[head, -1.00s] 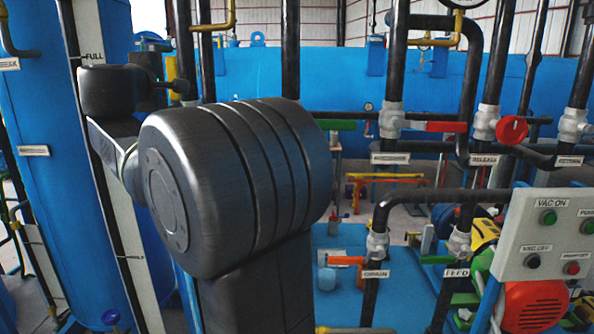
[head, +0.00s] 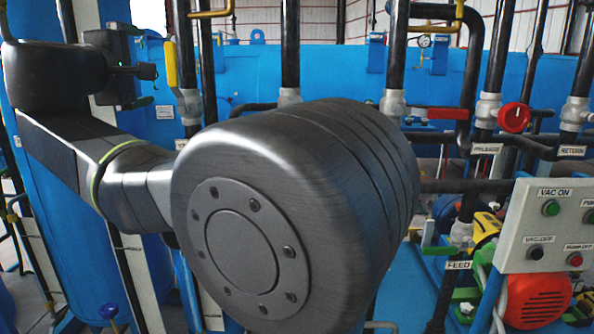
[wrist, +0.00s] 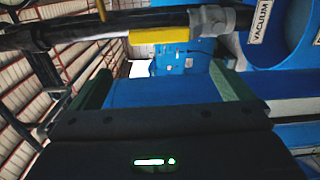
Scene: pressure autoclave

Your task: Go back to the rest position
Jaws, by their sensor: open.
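My gripper (wrist: 162,80) is open and empty in the wrist view, its two greenish fingers spread apart. Past the fingers, a yellow handle (wrist: 160,36) sits on a dark pipe, beside a label reading VACUUM (wrist: 261,22). In the head view my arm fills the left and centre, with a large dark joint in front. My gripper's dark end points right at the upper left, near a yellow valve handle (head: 171,65). I see nothing held.
A red valve handle (head: 448,113) and a red knob (head: 514,117) are on pipes at the right. A button panel (head: 546,226) stands lower right, above a red motor (head: 538,299). A blue tank (head: 335,75) lies behind. My arm hides much of the centre.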

